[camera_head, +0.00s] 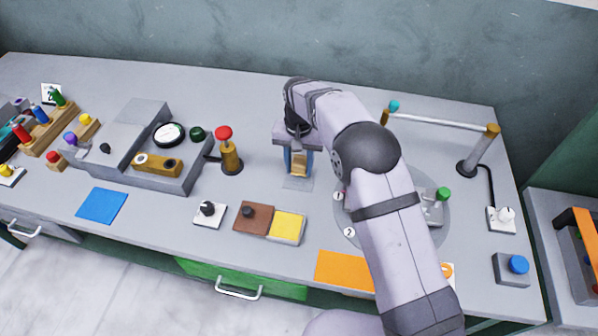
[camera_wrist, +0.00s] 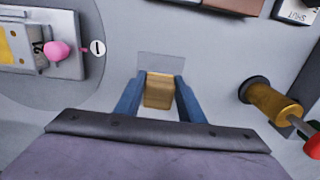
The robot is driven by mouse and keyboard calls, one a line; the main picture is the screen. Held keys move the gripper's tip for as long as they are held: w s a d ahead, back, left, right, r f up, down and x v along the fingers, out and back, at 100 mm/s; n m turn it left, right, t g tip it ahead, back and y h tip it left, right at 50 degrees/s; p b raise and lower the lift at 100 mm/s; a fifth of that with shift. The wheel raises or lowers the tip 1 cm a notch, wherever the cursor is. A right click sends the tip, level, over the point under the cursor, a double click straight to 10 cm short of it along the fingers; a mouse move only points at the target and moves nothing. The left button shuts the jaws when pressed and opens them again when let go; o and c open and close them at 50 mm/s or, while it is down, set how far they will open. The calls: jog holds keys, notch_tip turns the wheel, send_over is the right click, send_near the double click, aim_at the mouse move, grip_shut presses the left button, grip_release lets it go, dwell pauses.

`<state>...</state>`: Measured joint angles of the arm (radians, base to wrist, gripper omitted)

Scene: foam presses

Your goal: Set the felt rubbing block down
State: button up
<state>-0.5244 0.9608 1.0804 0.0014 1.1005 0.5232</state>
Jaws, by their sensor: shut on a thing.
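The felt rubbing block (camera_head: 299,164) is a small tan block, also seen in the wrist view (camera_wrist: 158,91). My gripper (camera_head: 298,172) points down with its two blue fingers on either side of the block, shut on it. In the wrist view, my gripper (camera_wrist: 161,77) holds the block near the edge of a slightly darker grey rectangle (camera_wrist: 172,65) on the bench top. That rectangle also shows just below the fingers in the head view (camera_head: 296,184). I cannot tell whether the block touches the surface.
A brass post with a red knob (camera_head: 230,152) stands to the left. A brown pad (camera_head: 253,219) and a yellow pad (camera_head: 287,228) lie in front. A round grey plate (camera_wrist: 30,90) with a pink-knobbed fixture is close by. Bare bench lies behind the gripper.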

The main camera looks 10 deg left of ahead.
aim_at(299, 172)
jog(key=shift+f+p, duration=0.55)
jog(key=shift+f, duration=1.15)
jog(key=shift+f, duration=0.15)
jog(key=o, duration=0.9)
jog(key=shift+o, duration=0.2)
notch_tip(299, 172, up, 12)
jog(key=b, duration=0.3)
jog(key=shift+b, duration=0.35)
